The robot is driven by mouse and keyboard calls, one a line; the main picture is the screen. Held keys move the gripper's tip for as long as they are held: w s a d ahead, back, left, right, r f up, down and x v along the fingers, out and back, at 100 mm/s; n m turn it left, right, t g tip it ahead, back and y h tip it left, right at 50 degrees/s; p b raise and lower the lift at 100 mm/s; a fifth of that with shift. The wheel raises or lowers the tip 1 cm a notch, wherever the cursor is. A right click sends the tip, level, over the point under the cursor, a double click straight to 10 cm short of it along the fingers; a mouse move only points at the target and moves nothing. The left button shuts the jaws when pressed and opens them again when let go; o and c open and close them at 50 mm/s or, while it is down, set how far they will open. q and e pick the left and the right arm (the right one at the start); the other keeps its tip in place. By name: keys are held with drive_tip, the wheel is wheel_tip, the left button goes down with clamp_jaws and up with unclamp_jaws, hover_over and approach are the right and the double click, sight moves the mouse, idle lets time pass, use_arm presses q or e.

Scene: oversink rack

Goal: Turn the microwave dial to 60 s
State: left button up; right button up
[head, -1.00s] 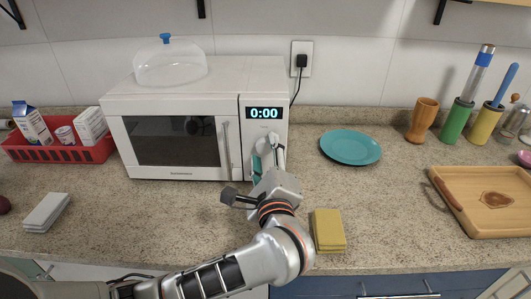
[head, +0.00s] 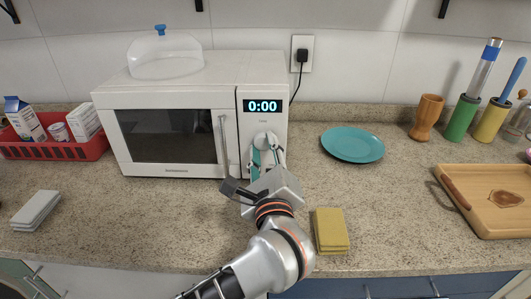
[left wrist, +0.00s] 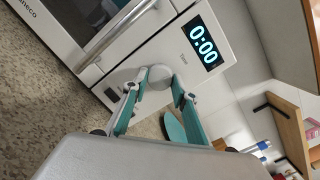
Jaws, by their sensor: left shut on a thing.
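The white microwave (head: 171,93) stands at the back of the counter with its door closed. Its control panel has a lit display (head: 263,106) reading 0:00, also readable in the left wrist view (left wrist: 203,45). Below it is the round pale dial (head: 265,140), which shows in the left wrist view (left wrist: 160,77) between the fingertips. My left gripper (head: 268,150) has its teal-padded fingers on either side of the dial and is shut on it. Its fingers also show in the left wrist view (left wrist: 156,88). My right gripper is not in view.
A clear dome with a blue knob (head: 166,60) sits on the microwave. A teal plate (head: 352,145) lies to its right, and yellow sponges (head: 331,231) lie near the front edge. A red basket (head: 55,150) stands left and a wooden board (head: 490,215) right.

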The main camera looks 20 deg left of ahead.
use_arm(q)
drive_tip(key=shift+m, duration=1)
drive_tip(key=shift+m+p, duration=0.45)
drive_tip(key=shift+m, duration=0.55)
drive_tip(key=shift+m+t+p, duration=0.4)
drive_tip(key=shift+m, duration=0.5)
drive_tip(key=shift+m+h+p, duration=0.3)
drive_tip(key=shift+m+p, duration=0.25)
drive_tip(key=shift+m, duration=0.55)
drive_tip(key=shift+f+m+p, duration=0.15)
drive_tip(key=shift+m+p, duration=0.3)
drive_tip(key=shift+m, duration=0.45)
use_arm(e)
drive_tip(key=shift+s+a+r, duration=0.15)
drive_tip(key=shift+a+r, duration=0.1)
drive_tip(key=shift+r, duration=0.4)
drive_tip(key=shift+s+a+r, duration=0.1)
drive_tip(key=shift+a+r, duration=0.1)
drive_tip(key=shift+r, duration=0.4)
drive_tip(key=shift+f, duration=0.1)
use_arm(q)
drive_tip(key=o, duration=1.1)
